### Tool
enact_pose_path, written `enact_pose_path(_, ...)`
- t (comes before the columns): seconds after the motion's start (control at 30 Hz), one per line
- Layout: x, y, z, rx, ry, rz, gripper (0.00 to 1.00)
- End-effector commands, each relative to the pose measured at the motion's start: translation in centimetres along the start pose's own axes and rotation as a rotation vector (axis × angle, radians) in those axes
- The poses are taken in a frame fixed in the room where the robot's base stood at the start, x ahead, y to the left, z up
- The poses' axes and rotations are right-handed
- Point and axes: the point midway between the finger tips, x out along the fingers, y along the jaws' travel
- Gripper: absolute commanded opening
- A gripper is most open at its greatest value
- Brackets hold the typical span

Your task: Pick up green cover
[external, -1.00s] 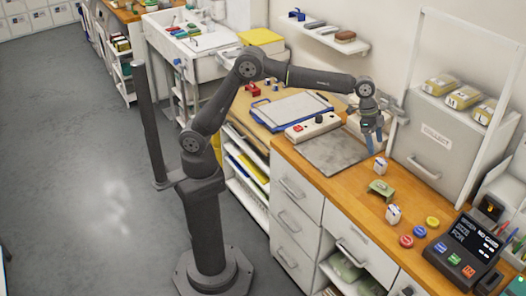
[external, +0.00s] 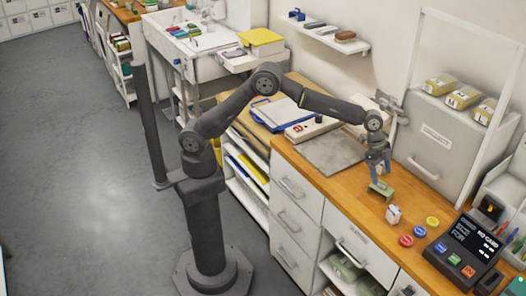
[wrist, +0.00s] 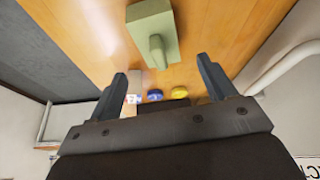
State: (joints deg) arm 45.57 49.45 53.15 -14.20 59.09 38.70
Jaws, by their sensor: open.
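The green cover (external: 381,190) sits on the wooden counter, a small pale green block with a raised part on it. In the wrist view the green cover (wrist: 152,22) lies beyond my fingertips, near the top centre, with a knob pointing towards the camera. My gripper (external: 378,170) is just above the cover in the external view and partly hides it. In the wrist view my gripper (wrist: 163,72) has its two fingers wide apart with nothing between them.
A small white block (external: 393,214) stands close to the cover. Red (external: 406,241), blue (external: 419,231) and yellow (external: 432,221) discs lie to the right. A dark card terminal (external: 466,250) is further right. A grey mat (external: 328,152) lies to the left, a grey cabinet (external: 432,140) behind.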

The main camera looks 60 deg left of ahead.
Motion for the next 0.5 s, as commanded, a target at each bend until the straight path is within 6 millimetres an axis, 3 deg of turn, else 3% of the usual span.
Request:
enact_pose_path(0.17, 0.9, 0.0, 0.0, 0.0, -0.001, 0.001, 0.76)
enact_pose_path(0.5, 5.3, 0.1, 0.1, 0.0, 0.0, 0.001, 0.76)
